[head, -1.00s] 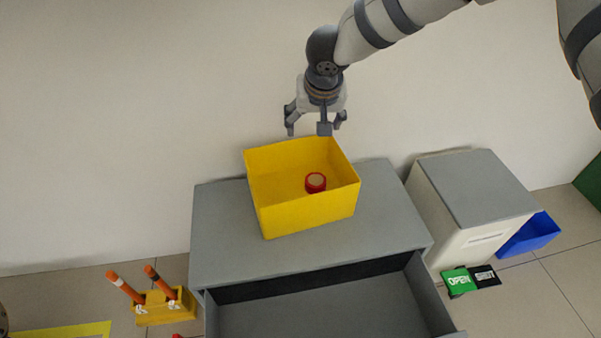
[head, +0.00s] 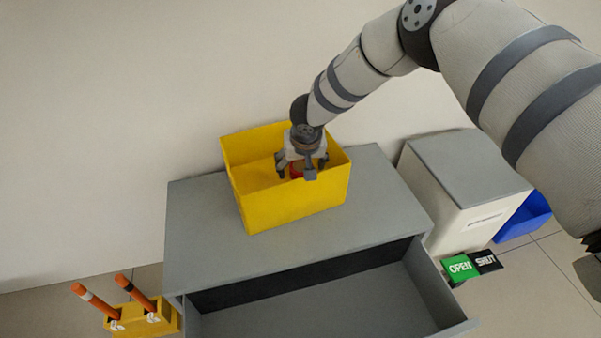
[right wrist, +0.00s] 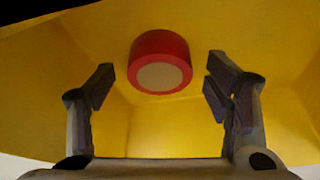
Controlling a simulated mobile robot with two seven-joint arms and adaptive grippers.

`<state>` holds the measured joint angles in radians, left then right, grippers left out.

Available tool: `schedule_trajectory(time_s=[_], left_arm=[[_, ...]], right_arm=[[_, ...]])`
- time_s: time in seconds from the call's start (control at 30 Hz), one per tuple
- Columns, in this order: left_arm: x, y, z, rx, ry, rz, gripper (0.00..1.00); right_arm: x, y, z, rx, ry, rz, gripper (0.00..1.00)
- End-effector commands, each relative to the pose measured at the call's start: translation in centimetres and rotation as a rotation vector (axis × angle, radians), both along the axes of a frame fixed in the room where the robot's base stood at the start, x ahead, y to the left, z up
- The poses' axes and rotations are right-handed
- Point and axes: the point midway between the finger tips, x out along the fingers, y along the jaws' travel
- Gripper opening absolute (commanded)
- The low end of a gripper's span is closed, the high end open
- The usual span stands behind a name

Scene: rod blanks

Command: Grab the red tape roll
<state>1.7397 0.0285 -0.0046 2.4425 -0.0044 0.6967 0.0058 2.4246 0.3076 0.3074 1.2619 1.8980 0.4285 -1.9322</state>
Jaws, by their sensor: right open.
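The red tape roll (head: 297,170) lies inside the yellow bin (head: 270,208), partly hidden behind my right gripper in the head view. In the right wrist view the red tape roll (right wrist: 160,62) shows with its pale round face, a little beyond and between the fingertips. My right gripper (head: 297,176) is open, pointing down into the yellow bin, and its fingers (right wrist: 160,88) stand apart on either side of the roll, with nothing between them held. Whether any finger touches the roll cannot be told. My left gripper is not in view.
The yellow bin stands on a grey cabinet (head: 200,230) with its drawer (head: 330,305) pulled open in front. A white box with a grey top (head: 465,175) and a blue bin (head: 525,218) stand at right. A yellow holder with orange rods (head: 150,318) is at lower left.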

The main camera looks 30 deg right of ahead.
Motion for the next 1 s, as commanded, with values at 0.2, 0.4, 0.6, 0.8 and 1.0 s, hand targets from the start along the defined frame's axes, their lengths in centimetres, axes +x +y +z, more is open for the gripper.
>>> schedule_trajectory(time_s=[0.2,0.4,0.6,0.8,1.0], left_arm=[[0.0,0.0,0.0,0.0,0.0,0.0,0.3],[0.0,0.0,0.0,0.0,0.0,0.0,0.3],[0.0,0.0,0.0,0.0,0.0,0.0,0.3],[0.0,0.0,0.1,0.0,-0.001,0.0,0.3],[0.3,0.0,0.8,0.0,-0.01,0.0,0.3]], right_arm=[[0.1,0.0,0.0,0.0,-0.002,0.0,0.72],[0.1,0.0,0.0,0.0,-0.001,0.0,0.27],[0.1,0.0,0.0,0.0,-0.001,0.0,0.21],[0.1,0.0,0.5,0.001,-0.002,-0.001,0.21],[-0.1,-0.1,3.8,0.0,-0.003,-0.001,0.21]])
